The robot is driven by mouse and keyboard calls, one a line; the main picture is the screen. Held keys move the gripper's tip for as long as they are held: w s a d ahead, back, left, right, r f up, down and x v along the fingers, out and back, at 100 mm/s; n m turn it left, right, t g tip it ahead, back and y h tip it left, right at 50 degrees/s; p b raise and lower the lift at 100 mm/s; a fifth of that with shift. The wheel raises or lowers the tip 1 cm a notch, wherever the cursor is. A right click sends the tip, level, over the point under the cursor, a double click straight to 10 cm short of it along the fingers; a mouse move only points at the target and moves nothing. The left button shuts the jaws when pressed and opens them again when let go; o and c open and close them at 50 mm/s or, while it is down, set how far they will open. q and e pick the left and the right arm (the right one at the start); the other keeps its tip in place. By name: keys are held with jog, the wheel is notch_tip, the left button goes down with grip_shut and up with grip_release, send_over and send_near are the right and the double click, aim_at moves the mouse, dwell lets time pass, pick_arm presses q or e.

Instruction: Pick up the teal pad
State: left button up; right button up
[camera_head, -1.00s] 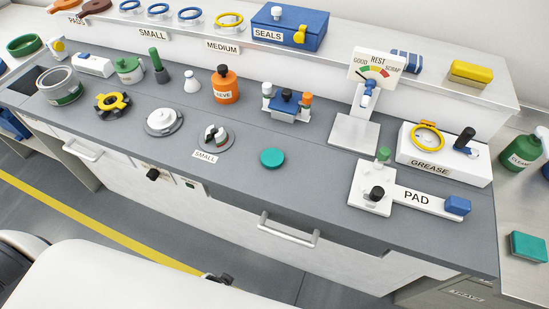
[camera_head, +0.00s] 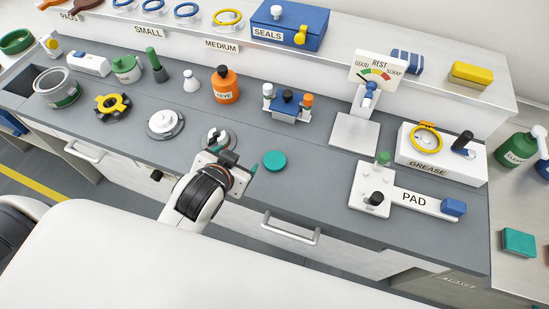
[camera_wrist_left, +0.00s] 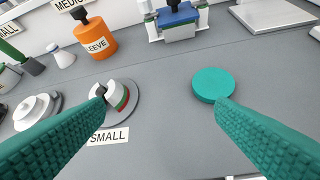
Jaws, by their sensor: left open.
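The teal pad (camera_head: 274,160) is a flat round disc lying on the grey bench top, right of the small round fixture. It also shows in the left wrist view (camera_wrist_left: 213,84). My left gripper (camera_head: 236,163) is over the front of the bench, just left of the pad. In the left wrist view its two teal textured fingers (camera_wrist_left: 160,101) are wide apart with nothing between them held. The right fingertip appears just below the pad's front edge; I cannot tell whether it touches. My right gripper does not show.
The round fixture with the SMALL label (camera_wrist_left: 121,103) stands left of the pad, near my left fingertip. An orange bottle (camera_head: 225,86) and a blue block fixture (camera_head: 287,103) stand behind. The PAD station (camera_head: 372,190) is to the right. The bench between pad and station is clear.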

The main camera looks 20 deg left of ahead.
pick_arm(q)
jog(key=w+d+r+m+t+h, duration=0.3)
jog(key=w+d+r+m+t, duration=0.15)
jog(key=r, duration=0.55)
jog(key=w+d+r+m+t+h, duration=0.3)
jog(key=w+d+r+t, duration=0.25)
jog(key=r, duration=0.35)
jog(key=s+d+r+m+g+h, duration=0.3)
jog(key=d+m+g+h, duration=0.4)
jog(key=m, duration=0.3)
jog(key=s+d+r+m+g+h, duration=0.3)
jog(key=d+m+g+h, duration=0.25)
jog(key=m+h, duration=0.4)
jog(key=m+g+y+p, duration=0.2)
jog(key=m+g+y, duration=0.65)
jog(key=y, duration=1.35)
send_over(275, 159)
jog(key=shift+m+t, duration=0.6)
jog(key=shift+m, duration=0.05)
notch_tip(275, 159, down, 25)
jog(key=shift+f, duration=0.2)
notch_tip(275, 159, down, 6)
jog(key=shift+r+p, duration=0.25)
jog(key=shift+p, duration=0.95)
jog(key=shift+f, duration=0.35)
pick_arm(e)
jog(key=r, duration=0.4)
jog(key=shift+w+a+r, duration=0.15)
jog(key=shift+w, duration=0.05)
